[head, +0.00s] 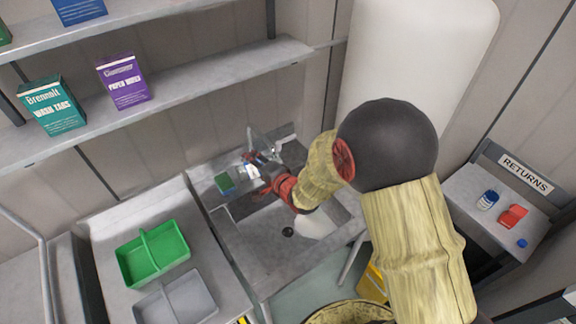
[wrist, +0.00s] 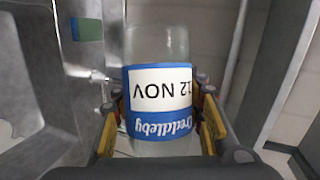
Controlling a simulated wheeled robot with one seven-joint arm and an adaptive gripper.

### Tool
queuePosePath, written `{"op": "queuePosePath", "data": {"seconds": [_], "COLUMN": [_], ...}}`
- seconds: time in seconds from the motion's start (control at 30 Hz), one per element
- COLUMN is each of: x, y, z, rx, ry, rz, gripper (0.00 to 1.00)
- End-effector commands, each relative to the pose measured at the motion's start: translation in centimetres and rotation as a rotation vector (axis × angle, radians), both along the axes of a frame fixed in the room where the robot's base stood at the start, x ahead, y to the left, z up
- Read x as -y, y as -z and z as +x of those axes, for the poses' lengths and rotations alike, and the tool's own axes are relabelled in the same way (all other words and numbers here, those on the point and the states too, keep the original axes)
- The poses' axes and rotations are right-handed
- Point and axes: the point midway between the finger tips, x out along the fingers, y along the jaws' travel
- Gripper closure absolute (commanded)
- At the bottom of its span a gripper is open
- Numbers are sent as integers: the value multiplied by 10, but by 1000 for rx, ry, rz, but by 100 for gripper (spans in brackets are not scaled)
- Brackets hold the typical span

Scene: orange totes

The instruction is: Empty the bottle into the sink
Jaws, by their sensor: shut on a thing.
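A clear bottle (wrist: 158,85) with a blue and white label fills the middle of the wrist view. The label reads "12 NOV" upside down there. My gripper (wrist: 160,112) is shut on the bottle, with yellow-padded fingers on both sides of the label. In the head view my gripper (head: 264,182) is over the back part of the grey sink (head: 262,228), partly hidden by my arm. The bottle is small there, and its exact tilt and contents are hard to tell. A dark drain shows in the basin.
A green and blue sponge (head: 225,183) lies on the sink's back left ledge. A green tray (head: 153,253) and a grey tray (head: 178,302) sit on the left counter. Shelves with boxes (head: 122,80) hang above. A returns stand (head: 470,190) is at right.

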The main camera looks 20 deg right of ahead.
Motion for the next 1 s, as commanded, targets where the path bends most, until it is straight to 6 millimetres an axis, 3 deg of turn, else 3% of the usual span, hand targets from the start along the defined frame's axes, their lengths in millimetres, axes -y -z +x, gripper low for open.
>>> {"op": "queuePosePath", "data": {"seconds": [0.17, 1.0], "x": [-10, 15], "y": [16, 60], "z": [-1, 1], "rx": [10, 39], "ry": [-6, -8], "rz": [-138, -679], "gripper": [92, 92]}}
